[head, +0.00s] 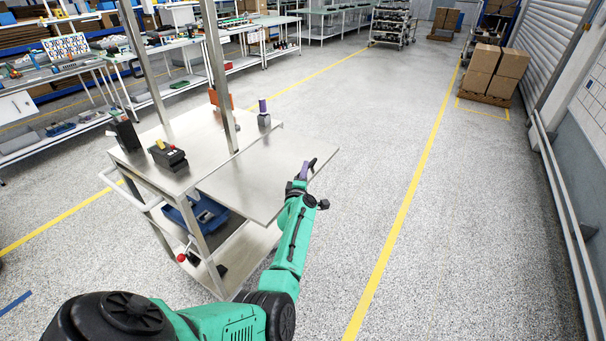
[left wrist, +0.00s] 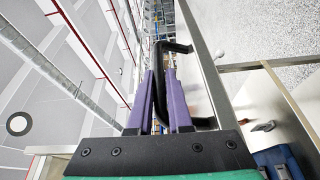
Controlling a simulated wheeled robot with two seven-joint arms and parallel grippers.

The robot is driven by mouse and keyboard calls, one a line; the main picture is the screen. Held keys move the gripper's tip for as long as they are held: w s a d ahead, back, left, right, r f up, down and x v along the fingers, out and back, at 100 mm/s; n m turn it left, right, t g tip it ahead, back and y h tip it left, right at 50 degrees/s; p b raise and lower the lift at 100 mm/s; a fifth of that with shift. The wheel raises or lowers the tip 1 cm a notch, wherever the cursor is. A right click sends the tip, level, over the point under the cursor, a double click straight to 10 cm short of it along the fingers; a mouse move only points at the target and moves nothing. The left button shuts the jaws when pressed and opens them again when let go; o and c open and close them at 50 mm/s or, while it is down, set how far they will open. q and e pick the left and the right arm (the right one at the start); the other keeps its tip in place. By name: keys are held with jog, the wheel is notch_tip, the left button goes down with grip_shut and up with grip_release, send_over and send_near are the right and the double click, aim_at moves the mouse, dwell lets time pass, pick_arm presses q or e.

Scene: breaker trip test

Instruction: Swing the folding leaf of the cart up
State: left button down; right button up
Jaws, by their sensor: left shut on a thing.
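The cart (head: 203,150) is a metal trolley with upright posts. Its folding leaf (head: 262,178), a flat grey plate, sticks out on the right side and looks close to level with the top. My left gripper (head: 305,172) is at the leaf's outer edge. In the left wrist view its purple fingers (left wrist: 161,100) are shut on a black bar handle (left wrist: 178,47) fixed along the leaf's edge. Part of the handle is hidden behind the fingers. My right gripper is not in view.
A black device (head: 168,156) and a purple-topped item (head: 263,114) stand on the cart. A blue case (head: 205,214) lies on a lower shelf. A red knob (head: 181,257) sticks out at the cart's near side. The floor right of the leaf is clear.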

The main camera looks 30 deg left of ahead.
pick_arm(q)
jog(key=shift+a+r, duration=0.25)
jog(key=shift+r, duration=0.15)
jog(key=c, duration=0.8)
grip_release()
jog(key=shift+c, duration=0.2)
jog(key=shift+f, duration=0.15)
jog(key=shift+d, duration=0.1)
